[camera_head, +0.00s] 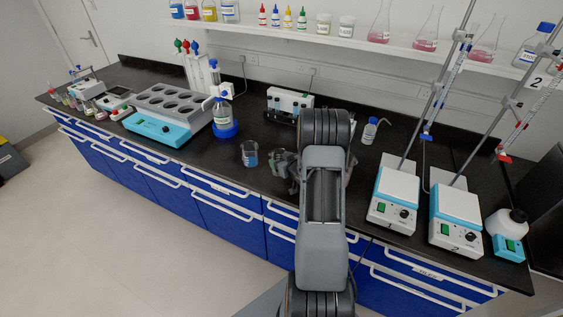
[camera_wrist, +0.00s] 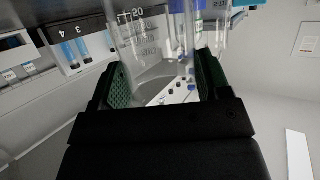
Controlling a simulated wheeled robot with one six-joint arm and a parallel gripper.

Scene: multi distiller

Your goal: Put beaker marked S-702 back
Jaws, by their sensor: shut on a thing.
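My gripper (camera_wrist: 165,85) is shut on a clear glass beaker (camera_wrist: 150,45) with graduation marks in the wrist view. The green finger pads lie on either side of the glass. No S-702 mark is legible on it. In the head view my gripper (camera_head: 283,165) is low over the black bench, left of my arm, and largely hidden. A beaker with blue liquid (camera_head: 250,154) stands on the bench just left of my gripper. I cannot read its label.
A white shelf (camera_head: 300,40) above the bench holds two white beakers (camera_head: 346,25), small bottles and flasks. A blue-based bottle (camera_head: 224,128) and a teal heating block (camera_head: 157,129) stand left.

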